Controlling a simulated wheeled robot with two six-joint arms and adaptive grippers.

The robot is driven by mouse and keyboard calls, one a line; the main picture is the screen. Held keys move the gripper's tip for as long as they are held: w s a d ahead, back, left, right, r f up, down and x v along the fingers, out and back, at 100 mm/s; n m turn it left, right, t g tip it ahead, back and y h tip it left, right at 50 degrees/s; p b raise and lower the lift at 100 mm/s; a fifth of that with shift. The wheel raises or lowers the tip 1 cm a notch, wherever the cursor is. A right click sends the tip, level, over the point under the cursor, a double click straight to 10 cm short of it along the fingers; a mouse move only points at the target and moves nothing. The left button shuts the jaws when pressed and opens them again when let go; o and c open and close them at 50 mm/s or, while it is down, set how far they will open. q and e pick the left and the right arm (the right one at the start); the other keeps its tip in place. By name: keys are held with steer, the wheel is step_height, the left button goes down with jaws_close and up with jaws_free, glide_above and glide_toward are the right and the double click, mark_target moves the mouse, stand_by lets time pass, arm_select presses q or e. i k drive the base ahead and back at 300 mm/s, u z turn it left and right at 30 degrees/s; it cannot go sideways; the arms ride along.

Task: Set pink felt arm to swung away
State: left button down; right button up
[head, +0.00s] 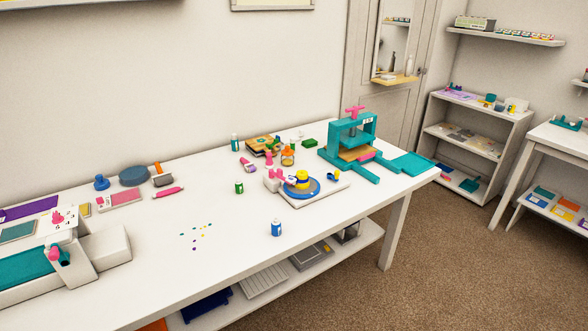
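A pink arm (281,176) sits on a small machine with a pale base plate (325,196) on the white table. The pink arm starts at the pale block (271,185) on the machine's left and reaches right toward the yellow knob. Its far end is small, and I cannot tell whether it touches the disc or the knob. Neither of my grippers shows in the head view.
A teal press (347,139) with a pink handle stands behind on the right. A blue-labelled bottle (276,229) stands in front of the machine, and a green jar (239,187) to its left. Small coloured dots (197,233) lie mid-table. The table's front edge has free room.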

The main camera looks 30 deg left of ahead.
mark_target(292, 180)
steer(key=i, duration=1.05)
steer(key=u, duration=1.05)
